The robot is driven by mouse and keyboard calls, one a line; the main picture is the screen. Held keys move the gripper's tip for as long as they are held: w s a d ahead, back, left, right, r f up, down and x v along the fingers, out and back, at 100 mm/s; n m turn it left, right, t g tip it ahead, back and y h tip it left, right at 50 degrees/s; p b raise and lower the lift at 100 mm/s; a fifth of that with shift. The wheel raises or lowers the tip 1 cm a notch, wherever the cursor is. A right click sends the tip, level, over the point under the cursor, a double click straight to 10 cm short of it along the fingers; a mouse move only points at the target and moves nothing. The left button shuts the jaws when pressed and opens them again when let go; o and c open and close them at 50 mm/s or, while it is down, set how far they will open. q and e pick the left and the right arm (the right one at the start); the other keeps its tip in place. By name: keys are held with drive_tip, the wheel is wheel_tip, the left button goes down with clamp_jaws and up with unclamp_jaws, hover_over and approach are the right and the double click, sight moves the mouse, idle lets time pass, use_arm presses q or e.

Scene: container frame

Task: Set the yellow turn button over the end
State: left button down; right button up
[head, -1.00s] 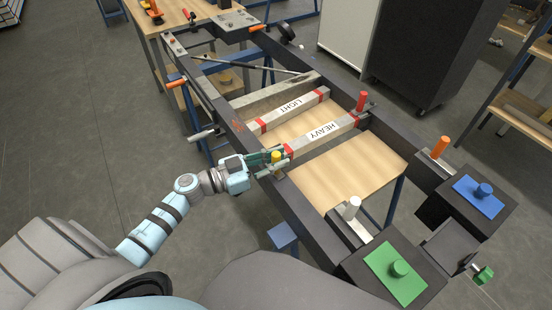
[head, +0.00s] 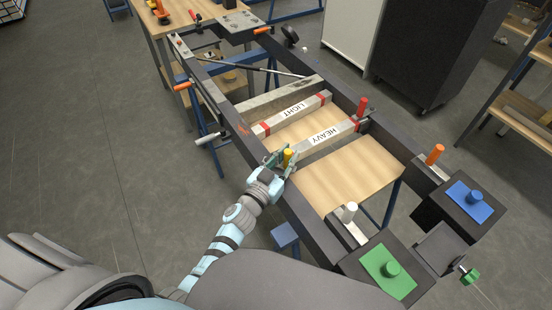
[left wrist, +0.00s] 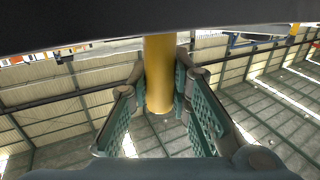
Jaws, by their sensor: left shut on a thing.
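The yellow turn button (head: 288,155) stands on the near rail of the dark frame (head: 318,222), at the near end of the bar marked HEAVY (head: 325,136). My left gripper (head: 281,160) is at the button, coming in from the near side. In the left wrist view the yellow post (left wrist: 158,75) stands between the two green-padded fingers (left wrist: 160,105), which are shut on it. The gripper hides the foot of the button and the near end of the bar, so I cannot tell how they meet. My right gripper is not in view.
A bar marked LIGHT (head: 293,112) lies parallel, farther left. A red button (head: 361,106) stands at the HEAVY bar's far end. White (head: 349,211) and orange (head: 434,155) buttons stand to the right.

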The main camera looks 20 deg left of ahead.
use_arm(q)
drive_tip(key=shift+w+n+y, duration=0.25)
drive_tip(key=shift+n+y, duration=0.15)
drive_tip(key=shift+y, duration=0.2)
drive_tip(key=c, duration=1.4)
unclamp_jaws()
drive_tip(key=shift+c, duration=0.2)
